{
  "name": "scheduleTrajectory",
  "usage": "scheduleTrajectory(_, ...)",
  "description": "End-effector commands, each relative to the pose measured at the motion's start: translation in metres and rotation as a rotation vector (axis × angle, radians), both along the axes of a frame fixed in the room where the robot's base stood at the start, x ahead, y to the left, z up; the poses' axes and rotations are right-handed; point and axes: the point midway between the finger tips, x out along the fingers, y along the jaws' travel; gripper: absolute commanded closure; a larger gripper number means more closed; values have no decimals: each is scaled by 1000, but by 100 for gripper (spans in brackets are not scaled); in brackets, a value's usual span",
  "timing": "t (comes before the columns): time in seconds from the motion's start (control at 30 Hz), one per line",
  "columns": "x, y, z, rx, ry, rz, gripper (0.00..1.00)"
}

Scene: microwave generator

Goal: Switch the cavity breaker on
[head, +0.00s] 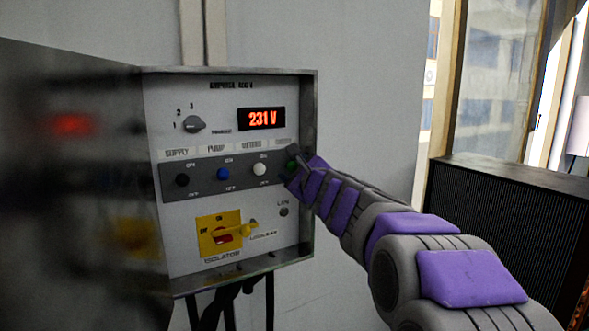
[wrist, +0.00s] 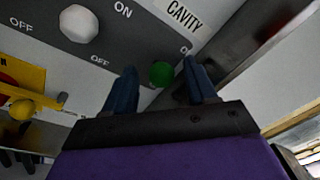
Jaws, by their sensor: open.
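The cavity breaker is a green knob (wrist: 162,74) under the CAVITY label (wrist: 184,14) in the wrist view. In the head view the green knob (head: 291,165) is partly covered by my gripper (head: 297,172). In the wrist view my gripper (wrist: 160,88) is open, with one dark finger on each side of the green knob. Whether the fingers touch it I cannot tell. An ON mark shows beside it, partly hidden by the right finger; its OFF mark is hidden.
Black (head: 182,180), blue (head: 222,174) and white (head: 260,170) knobs sit left in the same row. Below is a yellow isolator (head: 222,233) with a red handle. A display (head: 262,118) reads 231 V. The box's right wall (head: 308,120) stands close to my gripper.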

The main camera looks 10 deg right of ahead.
Motion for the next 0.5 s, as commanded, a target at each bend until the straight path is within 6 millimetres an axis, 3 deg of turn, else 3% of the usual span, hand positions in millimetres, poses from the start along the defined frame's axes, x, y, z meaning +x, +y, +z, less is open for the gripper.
scheduleTrajectory(0.17, 0, 0, 0, 0, 0, 0, 45)
scheduleTrajectory(0.5, 0, 0, 0, 0, 0, 0, 77)
